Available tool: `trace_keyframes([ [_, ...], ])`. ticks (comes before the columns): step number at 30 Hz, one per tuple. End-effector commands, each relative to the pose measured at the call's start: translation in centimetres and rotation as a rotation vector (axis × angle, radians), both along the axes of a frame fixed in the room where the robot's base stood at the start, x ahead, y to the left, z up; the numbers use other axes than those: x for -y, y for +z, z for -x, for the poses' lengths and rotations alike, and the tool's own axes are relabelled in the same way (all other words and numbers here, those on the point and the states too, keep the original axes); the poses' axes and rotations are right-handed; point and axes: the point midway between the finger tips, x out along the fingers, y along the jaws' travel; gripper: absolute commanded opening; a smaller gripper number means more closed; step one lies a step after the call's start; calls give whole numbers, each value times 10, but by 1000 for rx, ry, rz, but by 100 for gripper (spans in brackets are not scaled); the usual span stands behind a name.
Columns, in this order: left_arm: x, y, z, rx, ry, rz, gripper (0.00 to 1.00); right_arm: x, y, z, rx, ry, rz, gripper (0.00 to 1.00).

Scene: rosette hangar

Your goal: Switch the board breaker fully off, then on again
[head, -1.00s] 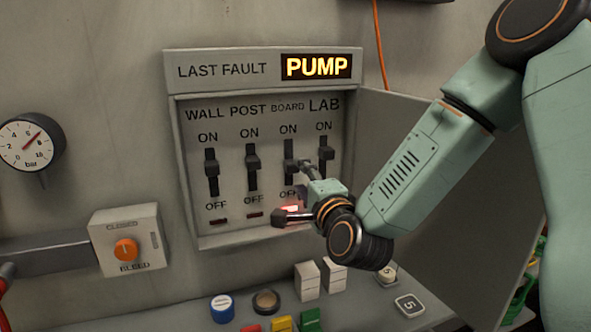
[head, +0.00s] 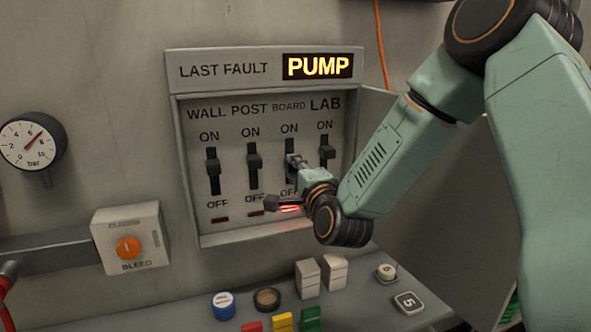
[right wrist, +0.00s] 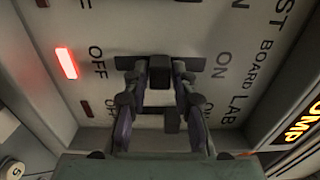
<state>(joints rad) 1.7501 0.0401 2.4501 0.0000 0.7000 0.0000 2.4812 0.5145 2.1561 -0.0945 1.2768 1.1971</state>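The breaker panel (head: 184,150) on the wall holds a row of levers marked WALL, POST, BOARD and LAB. In the right wrist view the BOARD lever (right wrist: 160,70) is a dark block near the middle of its slot, between ON and OFF. My right gripper (right wrist: 160,78) has one finger on each side of it along the slot, with the tips against it. In the head view my right gripper (head: 294,161) partly hides this lever. A lit red lamp (right wrist: 66,62) is beside BOARD's OFF mark. My left gripper is out of view.
The LAB lever (head: 326,153) stands close to the right of my gripper, and the POST lever (head: 253,162) to its left. The panel's open door (head: 440,200) is behind my right arm. A console (head: 360,305) with buttons and blocks lies below.

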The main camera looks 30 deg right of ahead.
Motion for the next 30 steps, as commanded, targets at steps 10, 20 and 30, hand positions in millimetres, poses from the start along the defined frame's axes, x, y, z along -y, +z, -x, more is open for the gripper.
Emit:
trace_keyframes([
  [10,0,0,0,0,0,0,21,0,0,0,1,-1,0,0],
  [20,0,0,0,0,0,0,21,0,0,0,0,-1,0,0],
  [30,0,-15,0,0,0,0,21,0,-14,0,-1,-1,-1,0],
])
